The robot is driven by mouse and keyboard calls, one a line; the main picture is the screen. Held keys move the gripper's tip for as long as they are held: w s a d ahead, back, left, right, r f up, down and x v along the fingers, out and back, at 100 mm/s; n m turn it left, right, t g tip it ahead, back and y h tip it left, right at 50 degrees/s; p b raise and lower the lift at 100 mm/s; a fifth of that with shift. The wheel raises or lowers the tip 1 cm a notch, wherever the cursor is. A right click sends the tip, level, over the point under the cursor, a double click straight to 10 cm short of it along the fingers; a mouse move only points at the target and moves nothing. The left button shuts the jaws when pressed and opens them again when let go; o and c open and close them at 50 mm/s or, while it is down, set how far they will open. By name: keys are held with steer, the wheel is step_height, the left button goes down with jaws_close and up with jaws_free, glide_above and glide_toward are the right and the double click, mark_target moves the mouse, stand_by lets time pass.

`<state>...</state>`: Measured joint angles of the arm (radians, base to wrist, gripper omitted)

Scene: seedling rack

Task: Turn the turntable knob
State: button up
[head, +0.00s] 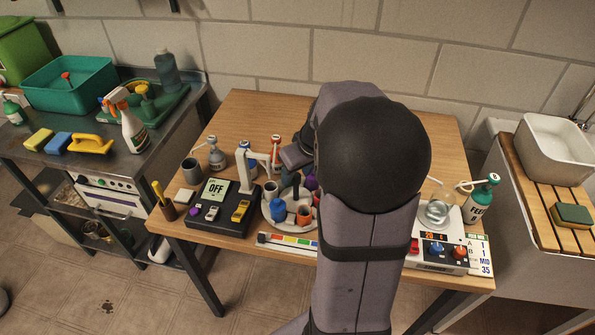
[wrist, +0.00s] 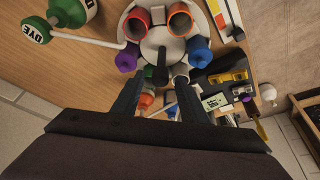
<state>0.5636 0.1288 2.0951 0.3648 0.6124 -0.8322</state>
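The turntable (wrist: 163,38) is a pale round plate carrying several coloured cups and pots. Near its middle stands a dark upright knob (wrist: 159,72). My gripper (wrist: 160,92) is open, with one dark finger on each side of the knob's near end in the wrist view. I see nothing held, and cannot tell whether a finger touches the knob. In the head view the turntable (head: 291,223) is partly covered by my arm, which also hides the knob and my fingertips. An orange cup (head: 304,215) and a blue pot (head: 277,209) show on its left part.
A black scale-like device reading OFF (head: 216,189) stands left of the turntable. A colour strip (head: 285,243) lies at the front edge. Bottles (head: 216,153) stand behind. A white control box (head: 440,252) and a green bottle (head: 480,199) are at right. The table's back is clear.

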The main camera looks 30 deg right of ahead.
steer(key=shift+f, duration=0.1)
jaws_close()
